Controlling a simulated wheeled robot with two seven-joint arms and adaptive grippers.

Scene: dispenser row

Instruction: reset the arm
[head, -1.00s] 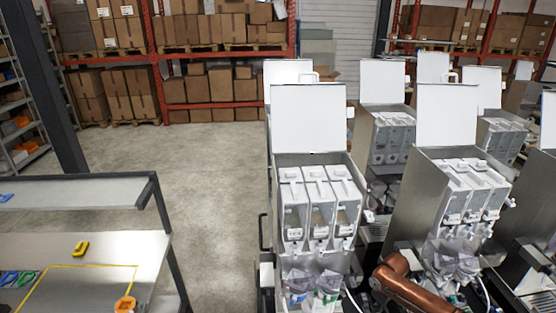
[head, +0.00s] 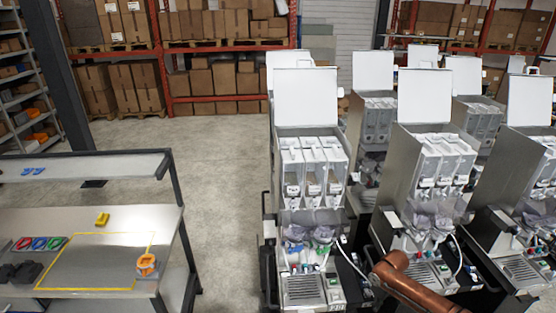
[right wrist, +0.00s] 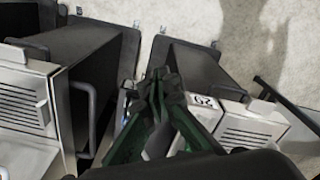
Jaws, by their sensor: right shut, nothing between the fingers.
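My right arm (head: 410,284) shows as a copper-coloured link at the lower right of the head view, in front of the dispenser row. My right gripper (right wrist: 163,76) shows in the right wrist view, with dark fingers together at the tips and green inner parts. It is shut and empty. It points toward the base of a dispenser with a label. I cannot tell whether it touches anything. In the head view its fingers are not clearly seen. My left gripper is not in view.
A dispenser with a raised white lid (head: 307,97) stands at the centre, with several more to its right, close to my arm. A table (head: 60,222) with a yellow outlined area is at the left. Open floor (head: 222,170) lies between table and dispensers. Box shelves stand behind.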

